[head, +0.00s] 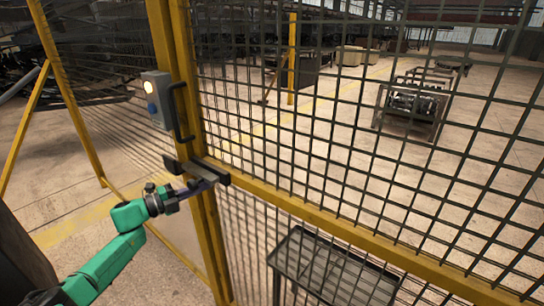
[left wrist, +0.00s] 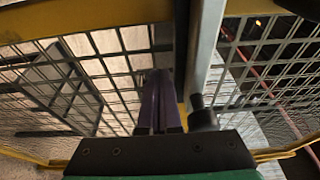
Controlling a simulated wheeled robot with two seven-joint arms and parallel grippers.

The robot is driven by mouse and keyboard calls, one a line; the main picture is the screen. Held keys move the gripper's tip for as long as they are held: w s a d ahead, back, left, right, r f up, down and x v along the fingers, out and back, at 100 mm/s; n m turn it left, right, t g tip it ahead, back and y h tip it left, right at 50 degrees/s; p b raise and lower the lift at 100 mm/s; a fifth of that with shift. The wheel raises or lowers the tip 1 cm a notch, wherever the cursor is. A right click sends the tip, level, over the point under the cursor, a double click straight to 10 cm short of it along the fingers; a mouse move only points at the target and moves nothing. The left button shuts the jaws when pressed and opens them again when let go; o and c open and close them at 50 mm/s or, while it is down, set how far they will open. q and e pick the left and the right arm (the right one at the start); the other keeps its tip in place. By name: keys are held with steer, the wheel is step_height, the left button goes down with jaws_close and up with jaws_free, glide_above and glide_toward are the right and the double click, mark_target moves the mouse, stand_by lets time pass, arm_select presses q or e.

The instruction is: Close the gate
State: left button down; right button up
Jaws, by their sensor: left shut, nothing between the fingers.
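The gate (head: 360,225) is a dark mesh panel in a yellow frame, filling the right of the head view. Its upright stands close beside the yellow fence post (head: 163,40); I cannot tell whether a small gap is left between them. A dark latch bar (head: 200,171) crosses at the mid rail, below a black pull handle (head: 181,112). My left gripper (head: 202,187) is at the latch bar, just below it; contact is unclear. Its purple fingers are together and empty in the left wrist view (left wrist: 160,98). My right gripper is out of view.
Mesh fencing (head: 105,90) runs on the left. Behind the gate stand a dark cart (head: 325,268) and a rack of parts (head: 412,108) on open floor.

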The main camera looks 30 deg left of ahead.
arm_select(q)
steer(key=s+a+b, duration=0.4)
steer(key=s+a, duration=0.3)
steer(key=shift+s+a+f, duration=0.15)
steer(key=shift+a, duration=0.25)
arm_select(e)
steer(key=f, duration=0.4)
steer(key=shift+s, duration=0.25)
